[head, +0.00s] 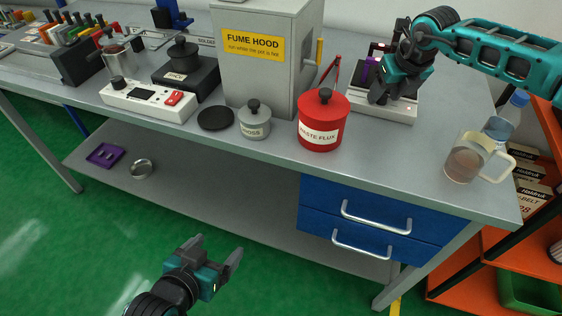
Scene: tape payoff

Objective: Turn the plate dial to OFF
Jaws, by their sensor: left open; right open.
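A white control box (141,103) with a display, a black knob and a red switch is in front of the plate. My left gripper (217,246) is open and empty over the green floor, well below and in front of the bench. My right gripper (393,98) is open above a white device at the bench's right, far from the plate.
The grey fume hood (246,82) stands between the plate and my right gripper. A mug (466,160) and bottle (503,120) are at the right.

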